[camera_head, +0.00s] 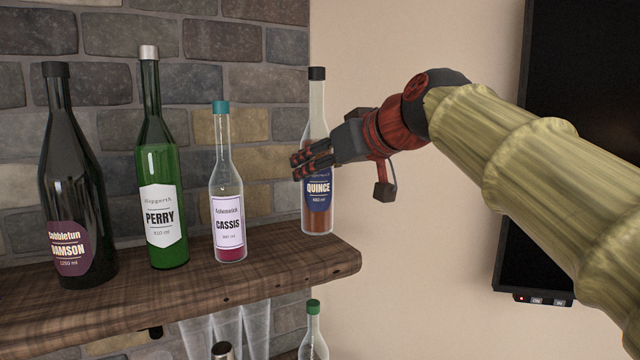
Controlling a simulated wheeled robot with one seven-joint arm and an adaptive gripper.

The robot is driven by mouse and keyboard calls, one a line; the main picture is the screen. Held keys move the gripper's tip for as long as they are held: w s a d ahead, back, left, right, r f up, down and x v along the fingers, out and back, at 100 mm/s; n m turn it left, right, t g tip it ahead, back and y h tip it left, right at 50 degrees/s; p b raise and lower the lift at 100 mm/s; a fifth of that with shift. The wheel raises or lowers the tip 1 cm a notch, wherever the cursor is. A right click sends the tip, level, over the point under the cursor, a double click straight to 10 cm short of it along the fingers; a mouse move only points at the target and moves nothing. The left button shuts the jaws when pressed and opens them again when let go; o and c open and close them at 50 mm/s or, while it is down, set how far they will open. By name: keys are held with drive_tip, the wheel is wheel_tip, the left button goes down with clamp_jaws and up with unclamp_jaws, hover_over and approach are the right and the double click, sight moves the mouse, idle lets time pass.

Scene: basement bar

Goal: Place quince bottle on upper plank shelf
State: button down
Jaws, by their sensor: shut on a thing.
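The quince bottle (317,215) is clear glass with a black cap, a dark blue label and amber liquid low inside. It is upright at the right end of the upper plank shelf (210,292). Its base appears at or just above the plank; I cannot tell whether it touches. My gripper (308,160) comes from the right and is shut on the bottle around its middle, just above the label. The fingers hide part of the bottle's body.
On the same shelf stand a dark damson bottle (75,190), a green perry bottle (162,185) and a clear cassis bottle (228,195), left of the quince. Below are glasses (255,325) and a green-capped bottle (313,335). A black screen (575,90) hangs at right.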

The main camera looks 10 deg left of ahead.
sight(320, 185)
drive_tip(key=shift+w+d+f+p, duration=0.1)
drive_tip(key=shift+w+f+p, duration=0.1)
drive_tip(key=shift+f, duration=0.4)
drive_tip(key=shift+w+f+p, duration=0.1)
drive_tip(key=shift+f+p, duration=0.05)
drive_tip(key=shift+f, duration=0.45)
drive_tip(key=shift+s+f, duration=0.1)
drive_tip(key=shift+f, duration=0.7)
drive_tip(key=c, duration=1)
unclamp_jaws()
drive_tip(key=shift+f, duration=0.1)
